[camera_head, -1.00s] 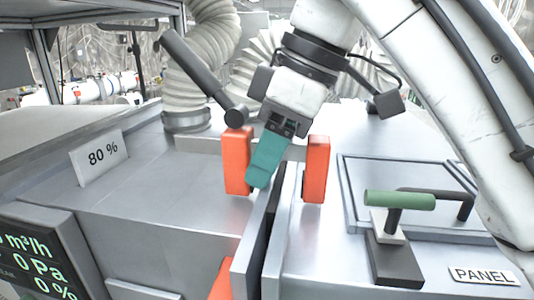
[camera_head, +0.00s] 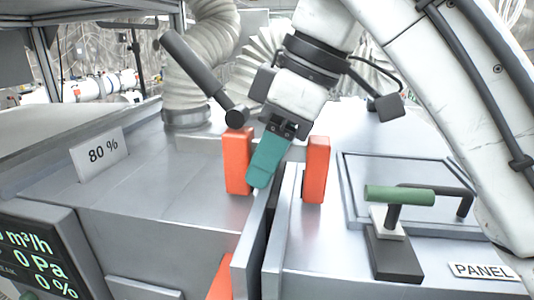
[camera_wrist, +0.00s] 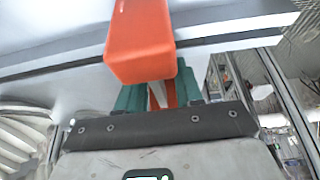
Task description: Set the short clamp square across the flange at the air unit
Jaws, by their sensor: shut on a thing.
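My gripper (camera_head: 266,168), with teal fingers, is shut on the orange short clamp, whose left block (camera_head: 237,162) and right block (camera_head: 316,168) show either side of the fingers in the head view. The clamp's middle is hidden behind the fingers. The flange (camera_head: 248,240) is a pair of upright grey plates with a dark gap, running away from the camera beneath the gripper. The clamp's blocks lie on opposite sides of the flange line; I cannot tell whether they touch it. In the wrist view, an orange block (camera_wrist: 140,45) stands large before the teal fingers (camera_wrist: 128,98).
Another orange piece (camera_head: 222,280) is at the flange's near end. A green-handled lever (camera_head: 399,197) stands at right near the panel hatch (camera_head: 365,180). A ribbed hose (camera_head: 190,70) rises behind.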

